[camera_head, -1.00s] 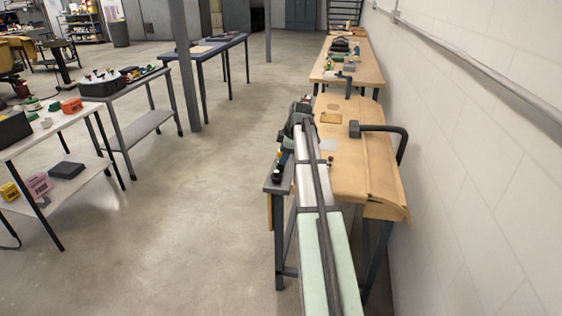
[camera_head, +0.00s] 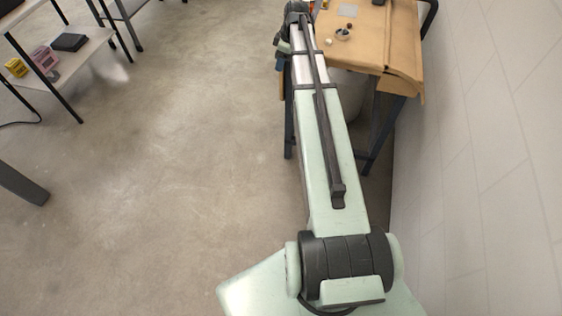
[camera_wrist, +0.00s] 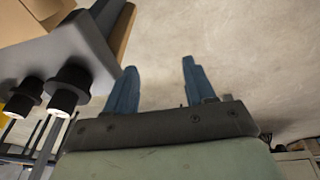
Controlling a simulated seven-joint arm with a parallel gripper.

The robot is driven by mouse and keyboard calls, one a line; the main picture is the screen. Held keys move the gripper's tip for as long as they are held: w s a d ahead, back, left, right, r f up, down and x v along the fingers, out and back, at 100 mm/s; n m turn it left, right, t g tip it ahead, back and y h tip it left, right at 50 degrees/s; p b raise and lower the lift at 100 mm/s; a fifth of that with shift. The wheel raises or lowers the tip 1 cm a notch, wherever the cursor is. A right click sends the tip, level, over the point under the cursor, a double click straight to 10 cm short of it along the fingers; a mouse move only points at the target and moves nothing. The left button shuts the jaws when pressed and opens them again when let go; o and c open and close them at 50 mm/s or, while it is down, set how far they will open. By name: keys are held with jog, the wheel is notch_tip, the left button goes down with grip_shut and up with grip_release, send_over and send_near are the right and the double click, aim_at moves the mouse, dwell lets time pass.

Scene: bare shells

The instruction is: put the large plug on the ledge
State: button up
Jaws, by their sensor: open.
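My gripper (camera_wrist: 159,68) is open in the wrist view, with two blue fingers apart and bare floor between and beyond them. In that view, a grey ledge (camera_wrist: 62,42) runs along the upper left, beside a tan board. Two black flanged plugs stick out from it: a bigger-looking one (camera_wrist: 68,88) and a smaller-looking one (camera_wrist: 24,97), both with pale ends. I cannot tell whether the size difference is real or due to distance. Both are left of the fingers and not touched. In the head view my arm hides the ledge and most of the gripper.
A tan workbench (camera_head: 370,45) stands right of my arm, with a dark round piece (camera_head: 343,32) and a small pale piece (camera_head: 330,42) on it. A white wall (camera_head: 490,150) is close on the right. Left of the arm is open floor (camera_head: 190,150); a shelf unit (camera_head: 88,50) stands far left.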

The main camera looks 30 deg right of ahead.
jog(key=s+a+f+m+g, duration=0.2)
jog(key=s+a+f, duration=0.4)
jog(key=f, duration=0.3)
jog(key=s+a+f+m+g, duration=0.1)
jog(key=s+a+f, duration=0.6)
jog(key=f, duration=0.3)
jog(key=s+a+f+m+g, duration=0.2)
jog(key=s+a+f, duration=0.4)
jog(key=f, duration=0.3)
jog(key=s+a+f+m+g, duration=0.1)
jog(key=s+a+f, duration=0.2)
jog(key=s, duration=0.7)
jog(key=s+a+f+m+g+h, duration=0.1)
jog(key=s+a+f+g, duration=0.1)
jog(key=s, duration=0.8)
jog(key=s+a+f+m+g, duration=0.1)
jog(key=s+a+f, duration=0.4)
jog(key=s, duration=0.5)
jog(key=shift+f+m, duration=0.5)
jog(key=shift+f, duration=0.2)
